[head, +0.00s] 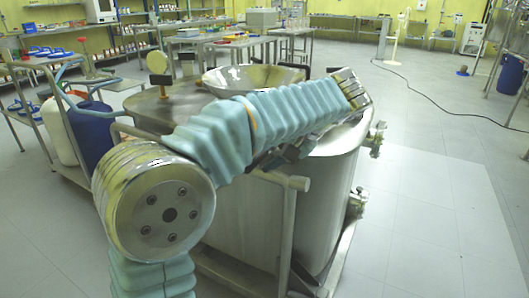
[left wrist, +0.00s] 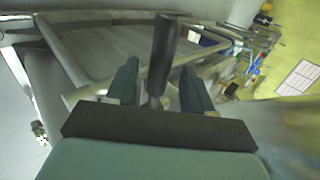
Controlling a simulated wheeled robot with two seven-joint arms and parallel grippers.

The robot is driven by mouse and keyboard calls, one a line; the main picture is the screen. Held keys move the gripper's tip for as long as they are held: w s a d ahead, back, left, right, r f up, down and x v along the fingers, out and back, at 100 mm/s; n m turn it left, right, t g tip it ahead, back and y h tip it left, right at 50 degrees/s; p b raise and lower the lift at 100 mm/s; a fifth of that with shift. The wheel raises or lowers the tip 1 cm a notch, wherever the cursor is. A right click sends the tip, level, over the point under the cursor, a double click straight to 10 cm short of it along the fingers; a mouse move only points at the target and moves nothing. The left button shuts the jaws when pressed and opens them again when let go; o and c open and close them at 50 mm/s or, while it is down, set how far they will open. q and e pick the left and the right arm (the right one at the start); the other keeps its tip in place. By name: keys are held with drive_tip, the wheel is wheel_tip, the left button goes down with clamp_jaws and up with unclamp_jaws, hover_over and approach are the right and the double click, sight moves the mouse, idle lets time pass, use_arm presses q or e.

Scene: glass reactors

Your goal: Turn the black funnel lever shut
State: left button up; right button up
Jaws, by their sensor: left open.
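The black funnel lever (left wrist: 166,42) shows in the left wrist view as a dark upright handle on a lighter stem. My left gripper (left wrist: 159,70) is open, with one finger on each side of the lever. Gaps show between the lever and both fingers, and I cannot tell whether either touches. In the head view the wide metal funnel (head: 252,79) sits on top of the steel vessel (head: 333,190). My left arm crosses in front of the vessel there and hides the lever. Only dark parts of the left gripper (head: 283,157) show beneath the sleeve. My right gripper is not in view.
A metal rail (head: 290,215) stands at the vessel's front. A trolley at left carries a blue drum (head: 91,125) and a white container (head: 57,130). Tables (head: 230,42) stand behind.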

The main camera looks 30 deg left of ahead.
use_arm(q)
drive_tip(key=v, duration=1.4)
drive_tip(key=shift+s+f, duration=0.1)
